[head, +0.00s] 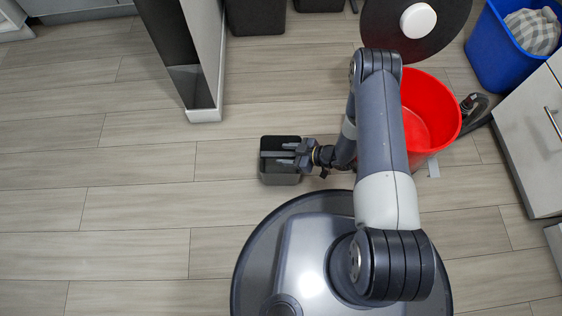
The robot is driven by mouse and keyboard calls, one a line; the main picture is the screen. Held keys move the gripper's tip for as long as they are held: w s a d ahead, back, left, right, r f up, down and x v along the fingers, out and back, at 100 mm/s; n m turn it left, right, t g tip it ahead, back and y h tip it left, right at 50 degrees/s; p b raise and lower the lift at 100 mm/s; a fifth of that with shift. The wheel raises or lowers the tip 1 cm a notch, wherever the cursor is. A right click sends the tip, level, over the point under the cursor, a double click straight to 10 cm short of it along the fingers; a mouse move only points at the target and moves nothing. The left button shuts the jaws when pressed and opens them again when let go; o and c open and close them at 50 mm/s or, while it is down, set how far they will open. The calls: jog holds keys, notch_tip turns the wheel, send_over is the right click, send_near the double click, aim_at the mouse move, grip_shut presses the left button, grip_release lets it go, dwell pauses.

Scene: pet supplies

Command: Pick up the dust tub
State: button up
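A small dark grey tub (281,179), which I take to be the dust tub, sits on the wood floor just ahead of my base. Its top is black, and a lighter grey bar runs across it. My gripper (287,154) reaches in from the right, over the top of the tub. Its two fingers look apart, one on each side of the bar. I cannot tell whether they touch the bar or how low they reach. Part of the tub's right side is hidden by my gripper.
A red bin (430,115) stands close right of my arm, partly hidden by it. A grey panel (208,60) with a dark side stands behind the tub. A blue bin (497,55) with cloth and white drawers (530,150) are at right. The left floor is clear.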

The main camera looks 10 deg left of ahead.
grip_shut()
dwell(0.3)
dwell(0.3)
